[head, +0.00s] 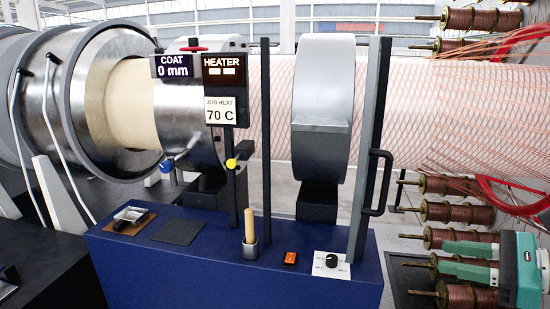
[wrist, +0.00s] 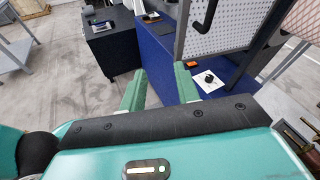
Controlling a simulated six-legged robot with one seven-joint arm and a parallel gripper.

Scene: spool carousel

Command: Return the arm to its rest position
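My gripper (head: 438,257) shows green at the lower right of the head view, with its fingers pointing left. It is beside the copper spools and to the right of the blue cabinet. In the wrist view my gripper (wrist: 160,84) has its two green fingers apart with nothing between them. Past the fingertips lie the blue cabinet and the grey floor. The rest of my arm is mostly out of the head view.
The blue cabinet (head: 200,265) carries a dial (head: 331,261), an orange switch (head: 290,258) and a wooden-handled tool (head: 250,225). Copper spools (head: 455,238) stand close around my gripper. A dark cabinet (wrist: 112,45) stands farther off, with open floor (wrist: 60,80) left of it.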

